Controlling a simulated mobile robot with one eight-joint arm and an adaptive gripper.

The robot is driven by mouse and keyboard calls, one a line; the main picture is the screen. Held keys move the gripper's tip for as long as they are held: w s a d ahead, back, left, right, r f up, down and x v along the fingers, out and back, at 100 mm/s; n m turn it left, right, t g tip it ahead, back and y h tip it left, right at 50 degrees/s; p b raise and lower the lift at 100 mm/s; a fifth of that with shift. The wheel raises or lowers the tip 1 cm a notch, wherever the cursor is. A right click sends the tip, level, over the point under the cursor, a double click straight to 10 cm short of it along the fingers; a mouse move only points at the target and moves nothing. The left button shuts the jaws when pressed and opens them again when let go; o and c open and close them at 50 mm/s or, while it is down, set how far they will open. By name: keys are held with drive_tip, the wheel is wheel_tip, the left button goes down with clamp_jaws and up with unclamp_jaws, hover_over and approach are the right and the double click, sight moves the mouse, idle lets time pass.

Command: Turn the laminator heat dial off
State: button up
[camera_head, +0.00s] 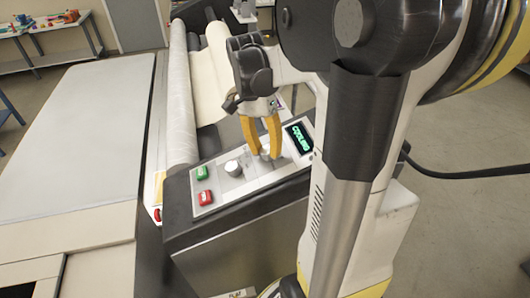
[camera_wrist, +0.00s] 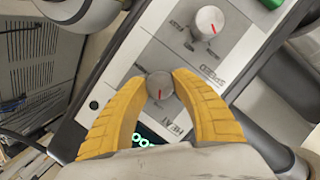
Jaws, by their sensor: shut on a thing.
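The laminator heat dial (camera_wrist: 160,86) is a small grey round knob with a red mark, on the pale control panel (camera_wrist: 150,52) beside the "HEAT" label. In the wrist view its red mark points down, towards the display side. My gripper (camera_wrist: 161,80) has its two yellow fingers on either side of the knob, shut on it. In the head view my gripper (camera_head: 262,151) reaches down to the panel and its fingertips partly hide the heat dial (camera_head: 265,156).
The speed dial (camera_head: 233,168) is on the same panel, also in the wrist view (camera_wrist: 208,22). A green button (camera_head: 202,173), red button (camera_head: 205,197) and green-lit display (camera_head: 300,138) are nearby. Rollers (camera_head: 180,100) stand behind; a long table (camera_head: 75,130) is left.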

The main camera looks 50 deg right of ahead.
drive_tip(key=n+b, duration=0.1)
drive_tip(key=n, duration=0.1)
drive_tip(key=n+g+h+b, duration=0.1)
drive_tip(key=n, duration=0.2)
drive_tip(key=shift+f+g, duration=0.15)
drive_tip(key=shift+g, duration=0.15)
drive_tip(key=n+g+h+b, duration=0.1)
drive_tip(key=n+b, duration=0.1)
drive_tip(key=n, duration=0.3)
drive_tip(key=shift+n, duration=0.3)
drive_tip(key=o, duration=1.2)
drive_tip(key=v, duration=1.2)
drive_tip(key=shift+a, duration=0.25)
